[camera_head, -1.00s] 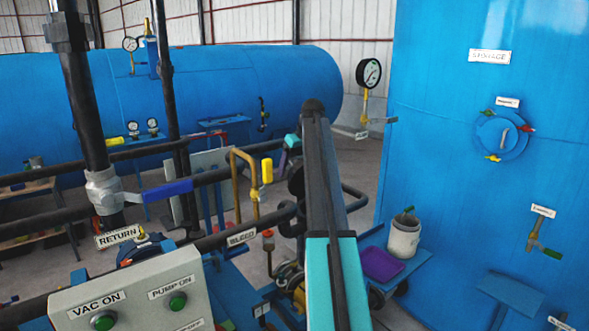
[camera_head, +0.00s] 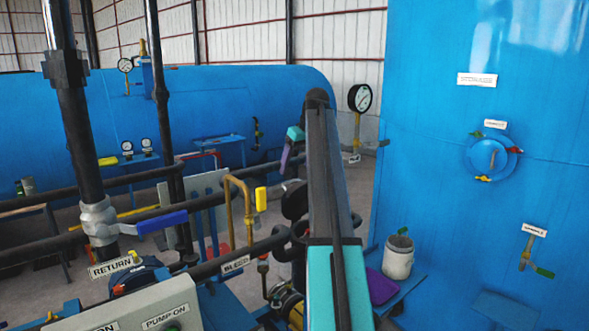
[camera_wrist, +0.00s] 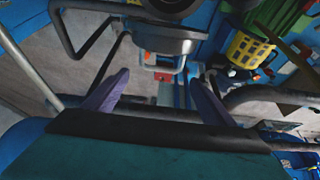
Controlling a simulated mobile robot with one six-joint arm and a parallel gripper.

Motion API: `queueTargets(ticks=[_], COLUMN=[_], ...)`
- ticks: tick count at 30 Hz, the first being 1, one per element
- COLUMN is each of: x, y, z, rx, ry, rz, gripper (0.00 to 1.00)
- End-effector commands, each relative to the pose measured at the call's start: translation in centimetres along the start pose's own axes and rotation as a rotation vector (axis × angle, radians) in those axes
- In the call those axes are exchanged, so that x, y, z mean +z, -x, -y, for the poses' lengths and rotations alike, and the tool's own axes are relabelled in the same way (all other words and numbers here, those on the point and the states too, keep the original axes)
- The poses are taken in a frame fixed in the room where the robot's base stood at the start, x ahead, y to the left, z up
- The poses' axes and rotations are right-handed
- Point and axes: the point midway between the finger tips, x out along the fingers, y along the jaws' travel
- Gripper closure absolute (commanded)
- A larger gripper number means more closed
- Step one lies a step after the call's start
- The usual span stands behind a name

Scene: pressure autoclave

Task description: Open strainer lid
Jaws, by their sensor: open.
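A round blue lid (camera_head: 480,157) is on the side of the tall blue tank at the right of the head view. It has a small pale handle in the middle and green, red and yellow pieces at its rim. The label above it is too blurred to read, so I cannot tell surely that it is the strainer lid. It looks shut. My gripper (camera_head: 286,157) is partly hidden behind my arm, well left of this lid and apart from it. In the wrist view, the purple fingers of my gripper (camera_wrist: 157,82) are spread with nothing held between them.
Black pipes with a blue-handled valve (camera_head: 162,223) and a brass pipe (camera_head: 246,205) stand at left. A control box (camera_head: 135,313) is at lower left. A pressure gauge (camera_head: 360,98) stands behind my arm.

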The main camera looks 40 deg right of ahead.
Motion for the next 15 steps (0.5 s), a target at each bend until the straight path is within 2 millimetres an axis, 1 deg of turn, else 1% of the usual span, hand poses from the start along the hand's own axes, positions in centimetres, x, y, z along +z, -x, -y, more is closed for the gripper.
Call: queueTargets(ticks=[9, 10, 14, 15], x=[0.02, 0.02, 0.26, 0.48], y=[0.23, 0.23, 0.43, 0.64], z=[0.00, 0.01, 0.02, 0.03], rx=[0.000, -0.001, 0.000, 0.000], ry=[0.000, 0.000, 0.000, -0.001], rz=[0.000, 0.000, -0.007, -0.014], gripper=[0.22, 0.23, 0.45, 0.52])
